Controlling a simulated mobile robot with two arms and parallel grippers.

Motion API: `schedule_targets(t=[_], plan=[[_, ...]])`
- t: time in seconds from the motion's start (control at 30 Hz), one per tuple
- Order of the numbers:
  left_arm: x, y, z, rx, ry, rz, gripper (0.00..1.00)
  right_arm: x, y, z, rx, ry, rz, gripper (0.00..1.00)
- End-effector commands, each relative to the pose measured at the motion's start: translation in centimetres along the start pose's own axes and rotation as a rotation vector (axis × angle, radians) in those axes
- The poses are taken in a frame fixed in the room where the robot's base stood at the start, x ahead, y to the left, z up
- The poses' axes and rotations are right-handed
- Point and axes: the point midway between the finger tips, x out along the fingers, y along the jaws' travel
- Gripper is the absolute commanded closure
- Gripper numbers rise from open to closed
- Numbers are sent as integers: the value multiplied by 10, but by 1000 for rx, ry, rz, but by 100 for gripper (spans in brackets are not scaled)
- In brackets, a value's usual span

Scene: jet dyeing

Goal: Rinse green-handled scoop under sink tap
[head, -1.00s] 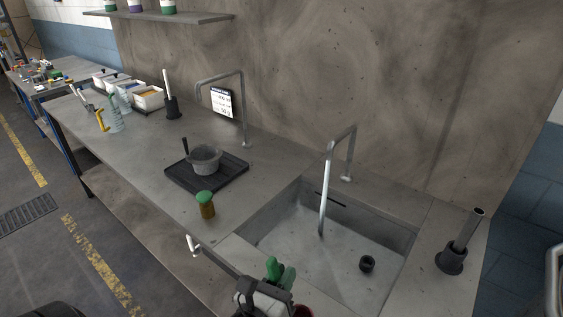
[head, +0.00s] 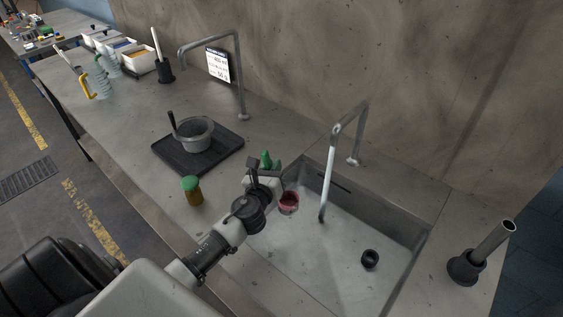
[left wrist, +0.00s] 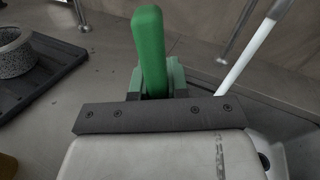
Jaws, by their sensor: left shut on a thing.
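My left gripper (head: 264,174) is shut on the green handle (head: 266,158) of the scoop, which also fills the middle of the left wrist view (left wrist: 149,50). The scoop's cup (head: 288,203), reddish inside, hangs over the left part of the sink basin (head: 345,275). The sink tap (head: 352,140) arches above the basin. A pale straight column (head: 326,190) drops from its outlet to the basin and looks like running water. The cup is left of this column and apart from it. My right gripper is not in view.
A grey pot (head: 196,136) stands on a black tray (head: 180,160) left of the sink. A green-lidded jar (head: 192,192) stands near the counter's front edge. A second tap (head: 240,80) is behind the tray. A dark holder with a tube (head: 467,267) stands right of the sink.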

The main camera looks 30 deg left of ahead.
Motion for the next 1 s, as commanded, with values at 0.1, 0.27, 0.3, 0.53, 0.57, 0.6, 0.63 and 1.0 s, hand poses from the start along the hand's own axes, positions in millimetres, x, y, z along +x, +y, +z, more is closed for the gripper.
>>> schedule_targets(t=[0.1,0.27,0.3,0.53,0.57,0.6,0.63,1.0], plan=[[0,2,-13,0,-1,-1,100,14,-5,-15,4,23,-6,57],[4,-1,-15,-1,-2,-1,100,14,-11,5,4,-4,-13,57],[6,-3,-16,-1,-1,-1,100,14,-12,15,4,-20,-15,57],[24,-14,-23,-1,-2,-1,100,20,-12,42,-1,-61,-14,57],[26,-16,-24,-1,-2,-1,100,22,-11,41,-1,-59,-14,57],[29,-18,-25,0,-2,-1,100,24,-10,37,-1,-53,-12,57],[32,-20,-26,0,-2,-1,100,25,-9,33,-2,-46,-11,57],[60,-40,-38,-1,-1,-1,100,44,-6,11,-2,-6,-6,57]])
